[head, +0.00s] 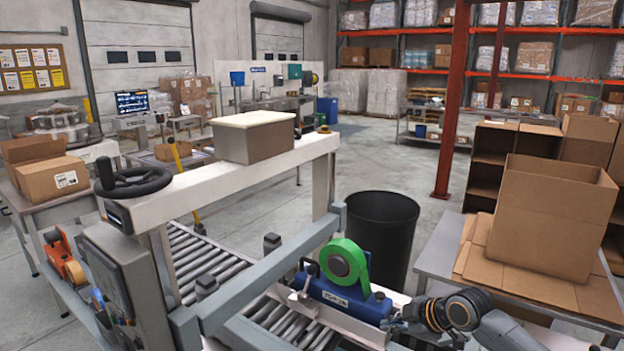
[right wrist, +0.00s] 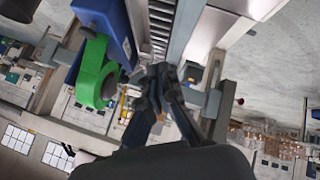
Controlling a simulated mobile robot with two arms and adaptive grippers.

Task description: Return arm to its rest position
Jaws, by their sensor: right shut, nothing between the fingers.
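My right arm comes in at the lower right of the head view, with a dark wrist that has orange rings. Its gripper (head: 400,326) is beside the right end of the blue tape dispenser (head: 345,300), low in the picture. In the right wrist view the gripper's dark fingers (right wrist: 160,76) are together, with nothing held between them. My left gripper does not show in either view.
A roll of green tape (head: 345,264) sits on the dispenser, beside a roller conveyor (head: 200,262). A black bin (head: 382,235) stands behind. An open cardboard box (head: 545,225) stands on the right table (head: 440,250). A grey frame rail (head: 270,280) crosses the conveyor.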

